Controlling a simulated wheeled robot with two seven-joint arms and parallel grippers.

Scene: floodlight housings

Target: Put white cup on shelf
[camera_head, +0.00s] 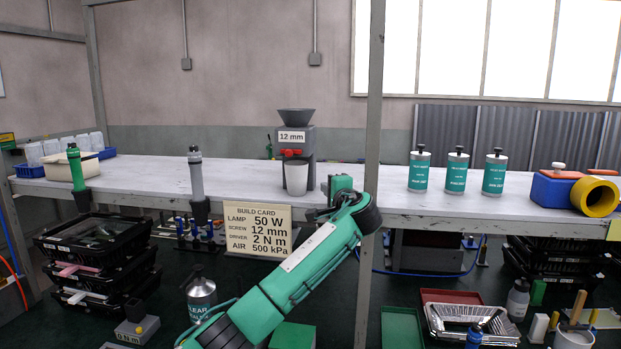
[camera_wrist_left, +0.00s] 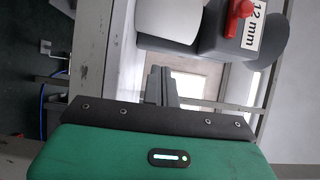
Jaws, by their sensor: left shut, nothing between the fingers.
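The white cup (camera_head: 296,178) stands upright beneath the red outlet of the grey 12 mm dispenser (camera_head: 308,142), on the long white shelf (camera_head: 245,178). In the left wrist view, part of a white rounded shape that looks like the cup (camera_wrist_left: 168,16) shows at the top, beside the dispenser (camera_wrist_left: 272,40). My left gripper (camera_head: 326,187) is just right of the cup at the shelf's front edge, apart from it. Its grey fingers (camera_wrist_left: 160,84) are together and empty in the left wrist view. My right gripper is not in view.
A build card (camera_head: 258,231) hangs below the shelf front. A grey post (camera_head: 371,110) stands close to my left wrist. Two upright drivers (camera_head: 196,178) stand left of the cup. Three green-labelled canisters (camera_head: 456,172) stand to the right. The shelf between the drivers and dispenser is mostly clear.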

